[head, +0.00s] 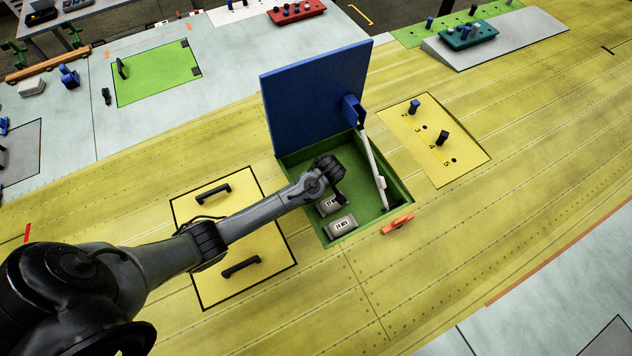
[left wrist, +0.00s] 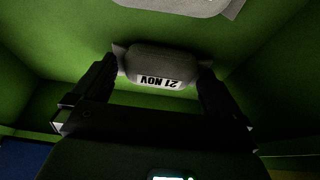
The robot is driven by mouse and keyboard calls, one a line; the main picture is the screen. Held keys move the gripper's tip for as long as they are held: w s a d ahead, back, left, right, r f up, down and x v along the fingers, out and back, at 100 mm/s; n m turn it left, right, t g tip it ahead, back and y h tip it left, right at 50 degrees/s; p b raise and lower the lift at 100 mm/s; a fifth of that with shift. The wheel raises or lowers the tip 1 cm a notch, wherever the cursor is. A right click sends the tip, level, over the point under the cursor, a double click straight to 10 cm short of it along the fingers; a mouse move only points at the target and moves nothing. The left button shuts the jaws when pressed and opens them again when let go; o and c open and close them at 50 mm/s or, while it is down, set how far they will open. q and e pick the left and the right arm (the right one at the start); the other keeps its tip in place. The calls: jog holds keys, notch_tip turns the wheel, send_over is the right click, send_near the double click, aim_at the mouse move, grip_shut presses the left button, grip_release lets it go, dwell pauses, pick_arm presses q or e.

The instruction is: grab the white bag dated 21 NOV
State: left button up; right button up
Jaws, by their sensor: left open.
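A pale bag (left wrist: 160,62) with the label 21 NOV, upside down in the left wrist view, lies in the green-lined compartment (head: 377,215). My left gripper (left wrist: 157,75) is open, with a finger on either side of this bag; I cannot tell whether they touch it. In the head view my left gripper (head: 340,193) reaches into the compartment and hides part of its floor. Two bags show there: one partly covered (head: 327,205), its date unclear, and one nearer the front (head: 340,226), its small label hard to read. My right gripper is not in view.
The blue lid (head: 312,95) stands open behind the compartment, with a pale strut (head: 373,168) at its right side. Another bag (left wrist: 180,5) lies at the top of the left wrist view. An orange latch (head: 397,224) sits by the front right edge. Green walls enclose the gripper.

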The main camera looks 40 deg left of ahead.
pick_arm(q)
jog(key=c, duration=0.8)
jog(key=shift+r, duration=0.1)
jog(key=shift+c, duration=0.2)
